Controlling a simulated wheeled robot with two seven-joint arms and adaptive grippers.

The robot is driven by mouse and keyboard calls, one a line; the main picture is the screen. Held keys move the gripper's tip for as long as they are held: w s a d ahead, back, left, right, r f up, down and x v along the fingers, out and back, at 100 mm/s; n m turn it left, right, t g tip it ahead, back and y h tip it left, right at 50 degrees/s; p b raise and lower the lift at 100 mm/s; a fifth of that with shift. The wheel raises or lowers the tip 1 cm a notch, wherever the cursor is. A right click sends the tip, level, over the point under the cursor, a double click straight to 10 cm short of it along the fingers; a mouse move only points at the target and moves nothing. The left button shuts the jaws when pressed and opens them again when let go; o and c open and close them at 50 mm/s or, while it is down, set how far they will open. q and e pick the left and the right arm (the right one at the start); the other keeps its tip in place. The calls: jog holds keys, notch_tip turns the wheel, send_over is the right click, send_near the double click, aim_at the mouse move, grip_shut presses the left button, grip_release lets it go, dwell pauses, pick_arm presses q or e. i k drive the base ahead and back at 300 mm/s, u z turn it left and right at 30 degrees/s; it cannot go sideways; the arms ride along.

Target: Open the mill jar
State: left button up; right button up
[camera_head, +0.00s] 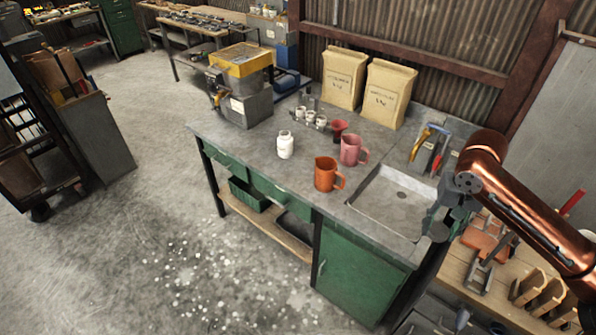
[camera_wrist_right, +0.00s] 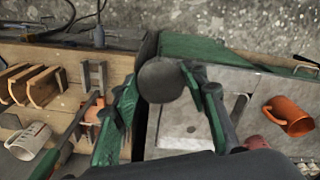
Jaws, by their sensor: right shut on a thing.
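A small white jar (camera_head: 285,145) stands upright on the grey counter, left of the orange mug; whether its top is closed is too small to tell. My right gripper (camera_head: 441,216) is beyond the right side of the sink, well apart from the white jar. In the right wrist view, its fingers (camera_wrist_right: 162,84) are shut on a dark grey round thing (camera_wrist_right: 162,80), seen end-on; I cannot tell if this is the mill jar or a lid. My left gripper is not in view.
The counter holds an orange mug (camera_head: 327,175), a pink mug (camera_head: 352,150), a red cup (camera_head: 338,129), paper sacks (camera_head: 388,92), a yellow-topped machine (camera_head: 241,80) and a sink (camera_head: 398,196). A wooden bench (camera_head: 462,268) with tools adjoins at the right. The counter's front left is clear.

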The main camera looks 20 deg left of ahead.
aim_at(285, 140)
jog(key=z, duration=0.8)
jog(key=k, duration=0.1)
jog(key=u, duration=2.2)
jog(key=i, duration=0.95)
jog(key=u, duration=0.55)
jog(key=i, duration=1.1)
jog(key=z, duration=1.2)
jog(key=i, duration=0.85)
jog(key=z, duration=0.95)
